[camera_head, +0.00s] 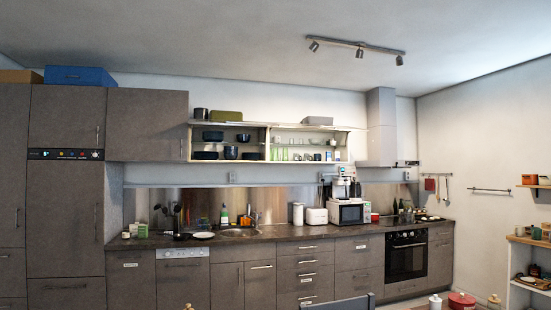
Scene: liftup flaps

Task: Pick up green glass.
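Several small green glasses (280,154) stand on the lower shelf of the right open wall cabinet (350,147), at its left end. They are far off and small, so I cannot tell exactly how they are spaced. The flaps of this cabinet and of the left open cabinet (189,143) appear raised, and the shelves are exposed. Neither of my grippers is in view.
Dark bowls (231,152) fill the left open cabinet. The counter (275,231) below holds a sink, a microwave (347,213) and small items. A dark chair back (340,304) stands at the bottom. A range hood (381,130) is right of the cabinets.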

